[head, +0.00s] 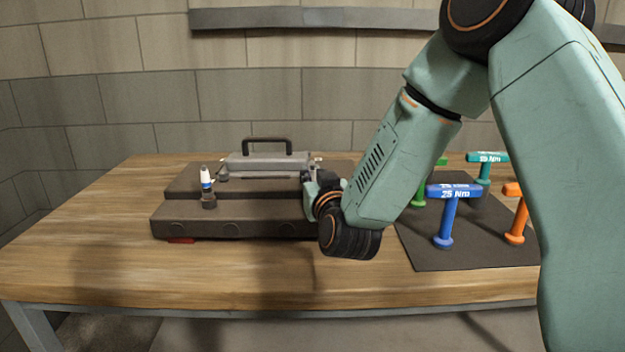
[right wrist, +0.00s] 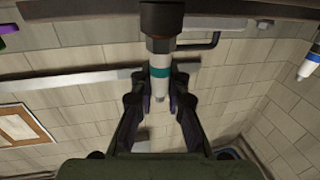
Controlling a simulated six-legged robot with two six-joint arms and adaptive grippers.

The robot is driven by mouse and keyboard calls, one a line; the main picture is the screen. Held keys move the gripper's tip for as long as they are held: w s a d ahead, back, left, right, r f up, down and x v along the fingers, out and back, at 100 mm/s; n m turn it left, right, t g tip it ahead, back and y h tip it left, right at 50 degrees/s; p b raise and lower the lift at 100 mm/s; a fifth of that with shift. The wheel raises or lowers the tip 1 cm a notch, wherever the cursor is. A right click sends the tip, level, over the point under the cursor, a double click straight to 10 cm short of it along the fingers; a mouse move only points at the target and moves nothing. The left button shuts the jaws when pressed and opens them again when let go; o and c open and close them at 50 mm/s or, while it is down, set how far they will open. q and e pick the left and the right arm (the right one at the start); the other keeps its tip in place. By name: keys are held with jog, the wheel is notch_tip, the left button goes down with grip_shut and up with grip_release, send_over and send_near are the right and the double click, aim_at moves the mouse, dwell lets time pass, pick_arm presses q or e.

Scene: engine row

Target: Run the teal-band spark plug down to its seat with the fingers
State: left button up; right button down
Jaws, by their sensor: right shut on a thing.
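The teal-band spark plug (right wrist: 159,72) shows in the right wrist view, white with a teal band and a metal hex part. Its hex end meets a dark round collar (right wrist: 161,18) at the top of that view. How deep the thread sits is hidden. My right gripper (right wrist: 160,80) is shut on the plug's white body, a finger on each side. In the head view my right gripper (head: 317,188) is at the right end of the dark engine block (head: 185,229), and the plug is hidden there. My left gripper is not in view.
A blue-band plug (head: 206,178) stands upright at the block's left. A grey cover with a black handle (head: 267,143) lies behind. Blue (head: 445,215), orange (head: 516,220), green and teal torque tools stand on a dark mat (head: 425,255) at right. The table front is clear.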

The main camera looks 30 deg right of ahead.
jog(key=shift+a+f+m+g+h, duration=0.15)
jog(key=shift+m+g+h, duration=0.85)
jog(key=shift+m+h, duration=0.8)
jog(key=shift+h, duration=0.5)
jog(key=c, duration=1.3)
grip_release()
jog(key=shift+w, duration=0.1)
jog(key=shift+v, duration=3.7)
